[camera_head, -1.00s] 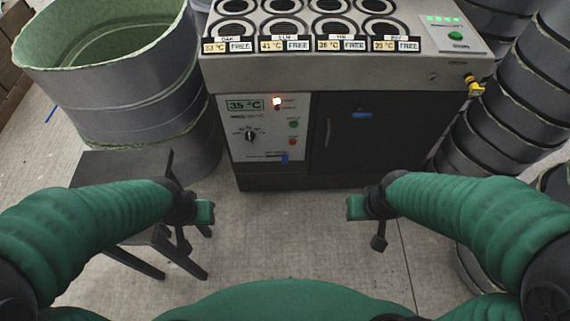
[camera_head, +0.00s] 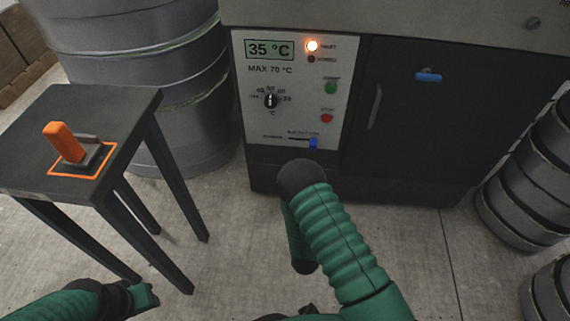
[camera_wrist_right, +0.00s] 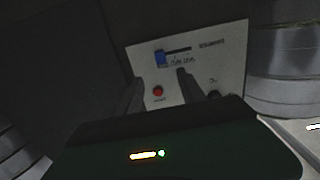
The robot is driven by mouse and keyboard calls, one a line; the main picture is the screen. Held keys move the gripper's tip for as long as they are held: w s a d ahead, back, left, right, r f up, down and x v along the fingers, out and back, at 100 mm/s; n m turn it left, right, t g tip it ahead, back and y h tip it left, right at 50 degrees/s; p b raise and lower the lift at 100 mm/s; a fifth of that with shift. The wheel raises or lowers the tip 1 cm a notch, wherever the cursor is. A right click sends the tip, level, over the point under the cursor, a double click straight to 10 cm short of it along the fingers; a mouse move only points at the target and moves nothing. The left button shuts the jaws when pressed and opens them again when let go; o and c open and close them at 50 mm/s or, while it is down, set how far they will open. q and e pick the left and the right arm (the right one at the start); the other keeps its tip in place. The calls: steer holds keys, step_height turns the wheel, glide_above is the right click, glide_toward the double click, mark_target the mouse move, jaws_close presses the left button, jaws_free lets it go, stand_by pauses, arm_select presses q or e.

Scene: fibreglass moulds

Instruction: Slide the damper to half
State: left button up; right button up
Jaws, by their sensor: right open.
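The damper is a blue slider (camera_head: 313,143) low on the white control panel. It sits at the right end of its short dark slot. In the right wrist view, where the panel appears upside down, the blue slider (camera_wrist_right: 160,58) is at the slot's left end. My right gripper (camera_wrist_right: 160,88) is open and empty, its two dark fingers pointing toward the panel, apart from the slider. In the head view my right arm rises below the panel and hides that gripper. My left gripper (camera_head: 145,297) is low at the left, away from the panel; its jaw opening is unclear.
The panel also has a dial (camera_head: 270,101), a green button (camera_head: 330,87) and a red button (camera_head: 327,118). A dark door (camera_head: 420,120) with a blue latch stands right of it. A dark stool (camera_head: 130,110) carrying an orange-handled item stands left. Grey drums flank the cabinet.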

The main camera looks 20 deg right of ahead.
mark_target(313, 148)
steer(key=b+x, duration=0.6)
steer(key=x, duration=1)
steer(key=shift+d+r, duration=0.1)
steer(key=shift+r, duration=0.05)
steer(key=shift+w+d+r, duration=0.15)
steer(key=shift+w, duration=0.15)
steer(key=c, duration=1)
jaws_close()
